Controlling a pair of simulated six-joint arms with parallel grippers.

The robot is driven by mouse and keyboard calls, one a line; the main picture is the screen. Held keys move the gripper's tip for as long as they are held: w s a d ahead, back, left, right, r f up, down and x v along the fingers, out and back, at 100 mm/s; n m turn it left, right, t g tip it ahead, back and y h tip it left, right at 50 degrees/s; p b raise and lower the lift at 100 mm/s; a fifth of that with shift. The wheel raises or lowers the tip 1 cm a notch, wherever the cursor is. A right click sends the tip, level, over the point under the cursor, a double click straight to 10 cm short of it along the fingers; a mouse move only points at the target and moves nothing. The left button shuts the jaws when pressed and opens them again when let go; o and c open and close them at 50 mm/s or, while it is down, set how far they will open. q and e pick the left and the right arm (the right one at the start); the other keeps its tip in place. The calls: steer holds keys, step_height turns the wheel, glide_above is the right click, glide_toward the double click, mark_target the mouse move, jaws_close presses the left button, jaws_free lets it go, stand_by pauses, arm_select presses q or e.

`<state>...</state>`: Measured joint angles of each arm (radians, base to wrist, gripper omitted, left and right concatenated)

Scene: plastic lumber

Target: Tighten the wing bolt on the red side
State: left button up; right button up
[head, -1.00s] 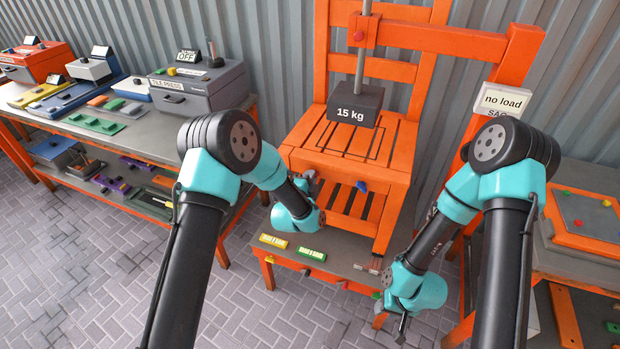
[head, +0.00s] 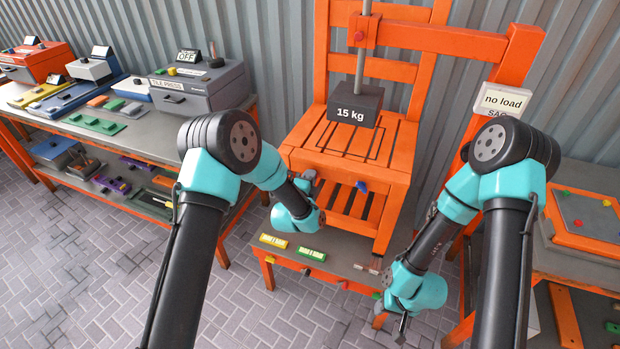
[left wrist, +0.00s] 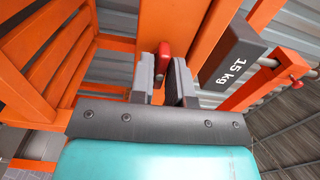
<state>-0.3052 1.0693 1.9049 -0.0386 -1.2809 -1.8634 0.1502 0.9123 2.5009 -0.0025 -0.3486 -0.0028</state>
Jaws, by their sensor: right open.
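The red wing bolt (left wrist: 163,62) shows in the left wrist view against the orange wood of the chair. My left gripper (left wrist: 165,78) has one grey finger on each side of it, very near; I cannot tell whether they press on it. In the head view my left gripper (head: 308,181) is at the left side of the orange chair (head: 345,165), and my own arm hides the red bolt there. A blue wing bolt (head: 362,187) is on the chair's front. My right gripper (head: 402,328) is open and empty, low beyond the bench's right front corner.
A 15 kg weight (head: 354,106) on a rod is over the seat. A yellow block (head: 273,241) and a green block (head: 312,254) lie on the low bench (head: 345,262). A "no load" sign (head: 503,100) is on the right. A tool-laden table is on the left.

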arm_select(q)
steer(key=o, duration=0.3)
steer(key=shift+o, duration=0.2)
steer(key=shift+s, duration=0.1)
steer(key=v, duration=1.7)
steer(key=shift+s+a, duration=0.1)
steer(key=s+a+f+n+g+y, duration=0.1)
steer(key=s+a+f+n+g, duration=0.25)
steer(key=f+n, duration=0.2)
steer(key=s+a+f+n+g+y, duration=0.1)
steer(key=s+a+f+n+g, duration=0.1)
steer(key=a+f+n+g, duration=0.4)
steer(key=s+a+f+n+g, duration=0.3)
steer(key=s+n, duration=0.3)
steer(key=s, duration=0.1)
steer(key=s+a+f+n+g, duration=0.3)
steer(key=s+f+n, duration=0.1)
steer(key=s+n, duration=0.2)
steer(key=shift+s+a+f+y, duration=0.15)
steer(key=shift+s+a+y, duration=0.15)
steer(key=shift+s, duration=0.45)
